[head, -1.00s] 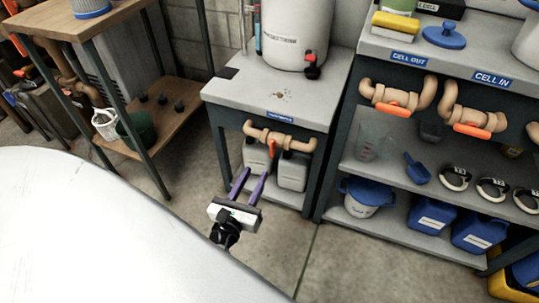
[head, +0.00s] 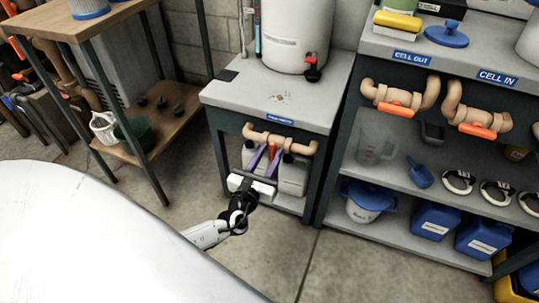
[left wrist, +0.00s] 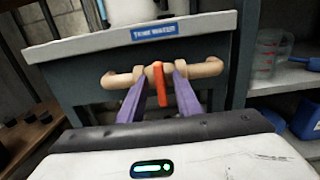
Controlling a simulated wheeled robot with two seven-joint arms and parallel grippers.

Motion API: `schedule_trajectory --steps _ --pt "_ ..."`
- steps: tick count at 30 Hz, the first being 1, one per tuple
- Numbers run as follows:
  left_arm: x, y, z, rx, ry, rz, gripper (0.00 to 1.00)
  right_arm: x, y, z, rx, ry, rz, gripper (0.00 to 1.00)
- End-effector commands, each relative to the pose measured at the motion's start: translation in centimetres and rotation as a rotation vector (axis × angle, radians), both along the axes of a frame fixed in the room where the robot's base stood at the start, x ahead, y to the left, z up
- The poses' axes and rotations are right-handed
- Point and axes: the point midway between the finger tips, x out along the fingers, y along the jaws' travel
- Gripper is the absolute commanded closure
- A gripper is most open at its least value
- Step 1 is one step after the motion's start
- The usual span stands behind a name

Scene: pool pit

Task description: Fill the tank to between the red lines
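A white tank (head: 296,35) stands on a grey-topped stand (head: 270,95); its top is cut off. A thin upright tube with blue in it (head: 258,32) stands at its left side. I cannot make out the red lines. Below the stand top, under a blue label reading "TANK WATER" (left wrist: 159,32), runs a tan pipe (left wrist: 206,69) with an orange valve handle (left wrist: 159,86) hanging down. My left gripper (head: 263,157) is open, its purple fingers either side of the handle. In the left wrist view the gripper (left wrist: 160,80) shows gaps beside the handle. My right gripper is not in view.
White jugs (head: 293,178) stand beneath the pipe. To the right is a shelf unit (head: 390,172) with more orange-handled valves (head: 395,108), a clear jug (head: 375,145) and blue containers (head: 435,220). A wooden shelf (head: 165,120) stands left. Floor in front is clear.

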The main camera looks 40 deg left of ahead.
Motion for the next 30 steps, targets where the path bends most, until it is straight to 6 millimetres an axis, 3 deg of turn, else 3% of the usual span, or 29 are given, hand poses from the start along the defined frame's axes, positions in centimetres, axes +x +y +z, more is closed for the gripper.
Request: schedule_trajectory --steps 4,10,20,30 --pt "0.0 0.0 0.0 0.000 0.000 0.000 0.69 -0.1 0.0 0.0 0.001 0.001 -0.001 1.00" --pt "0.0 0.0 0.0 -0.001 0.000 0.000 1.00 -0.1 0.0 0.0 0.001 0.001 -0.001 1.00" --pt "-0.1 0.0 -0.1 -0.043 -0.011 -0.001 1.00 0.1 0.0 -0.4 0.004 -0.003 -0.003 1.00" --pt "-0.1 0.1 -0.4 -0.252 -0.063 -0.001 1.00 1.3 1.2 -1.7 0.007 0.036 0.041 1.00"
